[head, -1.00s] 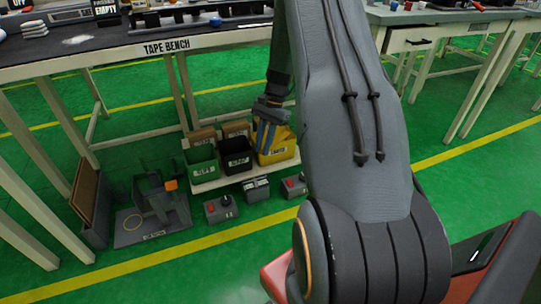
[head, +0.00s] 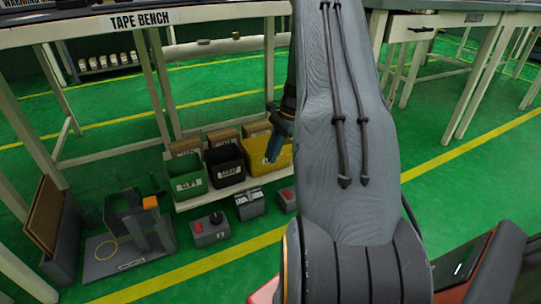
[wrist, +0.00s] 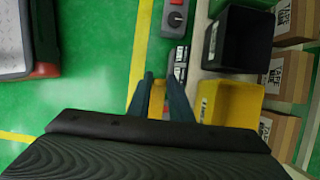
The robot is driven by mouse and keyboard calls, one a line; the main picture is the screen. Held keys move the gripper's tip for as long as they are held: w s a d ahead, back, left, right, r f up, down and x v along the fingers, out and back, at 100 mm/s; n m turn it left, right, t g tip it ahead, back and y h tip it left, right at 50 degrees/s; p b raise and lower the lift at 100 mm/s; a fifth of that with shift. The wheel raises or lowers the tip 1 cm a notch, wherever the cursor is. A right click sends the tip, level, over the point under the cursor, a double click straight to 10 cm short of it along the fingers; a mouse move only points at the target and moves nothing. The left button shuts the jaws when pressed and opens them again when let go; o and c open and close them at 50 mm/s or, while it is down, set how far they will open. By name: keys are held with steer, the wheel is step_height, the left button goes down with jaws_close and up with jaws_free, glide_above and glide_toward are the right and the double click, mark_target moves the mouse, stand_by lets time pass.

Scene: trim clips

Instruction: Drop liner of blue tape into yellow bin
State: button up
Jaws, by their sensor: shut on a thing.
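The yellow bin (head: 256,166) stands at the right end of a row of bins under the tape bench; in the wrist view its labelled side (wrist: 205,104) lies just right of my fingers. My gripper (head: 272,158) points down in front of the yellow bin in the head view, and the arm hides part of it. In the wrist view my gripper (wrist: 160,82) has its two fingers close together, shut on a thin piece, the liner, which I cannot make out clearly. A yellowish patch shows between the fingers; I cannot tell whether it is floor line or something held.
A black bin (head: 225,170) and a green bin (head: 187,183) stand left of the yellow one, with cardboard boxes behind. Control boxes (head: 211,232) sit on the floor in front. A grey fixture (head: 130,240) stands at left. Bench legs (head: 160,85) rise nearby.

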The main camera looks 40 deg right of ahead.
steer(key=shift+r+p, duration=0.15)
steer(key=shift+p, duration=0.45)
steer(key=w+d+f+b, duration=0.1)
steer(key=w+d+b, duration=0.1)
steer(key=w+b, duration=0.4)
steer(key=w+d+f+b, duration=0.1)
steer(key=w+d+b, duration=0.1)
steer(key=w+b, duration=0.5)
steer(key=w, duration=0.6)
steer(key=shift+w+d+f, duration=0.15)
steer(key=shift+w+f, duration=0.2)
steer(key=shift+f, duration=0.05)
steer(key=shift+s+f, duration=0.1)
steer(key=shift+f, duration=1.05)
jaws_close()
steer(key=o, duration=0.9)
jaws_free()
